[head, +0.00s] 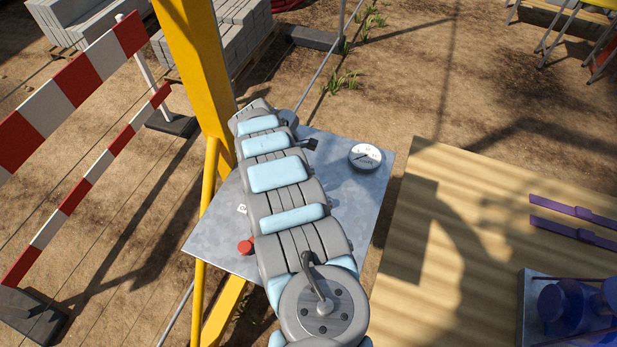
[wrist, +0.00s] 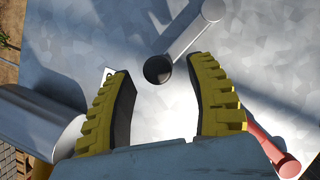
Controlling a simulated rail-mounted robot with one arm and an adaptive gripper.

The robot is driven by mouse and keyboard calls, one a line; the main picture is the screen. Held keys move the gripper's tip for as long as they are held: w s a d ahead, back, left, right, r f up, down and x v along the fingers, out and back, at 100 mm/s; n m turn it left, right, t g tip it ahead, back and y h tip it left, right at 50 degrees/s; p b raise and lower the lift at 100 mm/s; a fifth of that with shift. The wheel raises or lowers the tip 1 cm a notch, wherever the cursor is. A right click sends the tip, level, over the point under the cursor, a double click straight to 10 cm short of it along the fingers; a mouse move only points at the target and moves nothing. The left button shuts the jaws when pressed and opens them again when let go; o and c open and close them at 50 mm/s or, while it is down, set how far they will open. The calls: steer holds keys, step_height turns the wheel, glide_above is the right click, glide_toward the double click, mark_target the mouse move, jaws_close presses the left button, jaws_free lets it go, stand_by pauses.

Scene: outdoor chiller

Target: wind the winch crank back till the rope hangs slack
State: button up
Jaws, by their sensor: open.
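In the wrist view, my gripper (wrist: 160,85) is open, its two yellow ribbed fingers spread above a grey metal plate. A dark round end (wrist: 158,69), which looks like the crank's handle seen end-on, lies between and just beyond the fingertips; I see no contact. A pale grey bar (wrist: 190,32), apparently the crank arm, runs from it to the upper right. In the head view my own arm covers the crank and my gripper. A thin straight grey line (head: 322,72) runs up from the plate; I cannot tell whether it is the rope.
The plate (head: 215,235) carries a round gauge (head: 366,157) and a red knob (head: 246,246); a red lever (wrist: 275,148) shows at the wrist view's lower right. A yellow post (head: 190,60) and striped barrier (head: 75,85) stand left, a wooden table (head: 430,290) right.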

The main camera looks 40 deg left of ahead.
steer(key=shift+x, duration=1.8)
steer(key=shift+p+x, duration=0.3)
steer(key=shift+x, duration=0.55)
steer(key=shift+w, duration=0.1)
steer(key=shift+c, duration=0.3)
jaws_close()
